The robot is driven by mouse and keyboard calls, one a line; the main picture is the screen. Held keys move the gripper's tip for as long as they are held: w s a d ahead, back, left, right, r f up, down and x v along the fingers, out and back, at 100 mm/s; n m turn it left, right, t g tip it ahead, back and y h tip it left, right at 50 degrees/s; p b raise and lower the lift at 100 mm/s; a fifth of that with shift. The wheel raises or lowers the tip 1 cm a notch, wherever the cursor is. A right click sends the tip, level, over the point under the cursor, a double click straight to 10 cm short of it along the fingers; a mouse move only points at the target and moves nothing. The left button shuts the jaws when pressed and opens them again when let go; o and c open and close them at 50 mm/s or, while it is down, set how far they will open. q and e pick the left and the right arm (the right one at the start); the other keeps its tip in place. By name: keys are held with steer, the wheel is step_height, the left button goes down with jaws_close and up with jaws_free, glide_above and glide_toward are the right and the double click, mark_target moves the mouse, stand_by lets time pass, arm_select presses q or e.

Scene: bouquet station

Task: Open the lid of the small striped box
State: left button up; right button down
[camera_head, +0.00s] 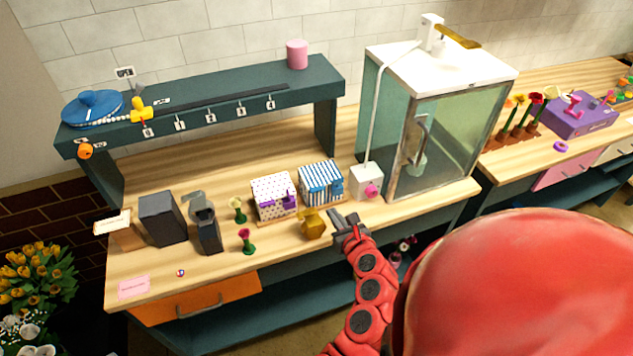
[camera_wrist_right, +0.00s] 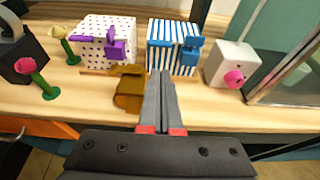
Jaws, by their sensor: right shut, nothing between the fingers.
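The small striped box (camera_head: 321,184), blue and white with a blue latch piece on its front, stands on the wooden bench. It also shows in the right wrist view (camera_wrist_right: 186,58). Its lid looks shut. My right gripper (camera_head: 341,219) is in front of the box, near the bench's front edge, apart from it. In the right wrist view its fingers (camera_wrist_right: 162,78) are together, empty, and point toward the striped box. Their tips overlap the box's lower left part in that view. My left gripper is not in view.
A dotted box with a purple latch (camera_head: 274,196) stands left of the striped box. A brown-gold object (camera_head: 312,225) sits in front, close left of my right gripper. A white box with a pink knob (camera_head: 367,183) and a glass cabinet (camera_head: 440,120) stand right.

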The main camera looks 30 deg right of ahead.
mark_target(322, 176)
steer(key=b+x, duration=0.2)
steer(key=f+b+x, duration=0.1)
steer(key=b+x, duration=0.1)
steer(key=shift+s+b, duration=0.1)
steer(key=shift+b, duration=0.25)
steer(key=w, duration=0.1)
steer(key=w+p, duration=0.1)
steer(key=w, duration=0.1)
steer(key=shift+w+d, duration=0.15)
steer(key=shift+d, duration=0.25)
steer(key=shift+w+d+f, duration=0.1)
steer(key=shift+w, duration=0.25)
steer(key=shift+w+d+f, duration=0.15)
steer(key=shift+w+f, duration=0.15)
steer(key=shift+w, duration=0.2)
steer(key=shift+d+p, duration=0.1)
steer(key=shift+p, duration=0.25)
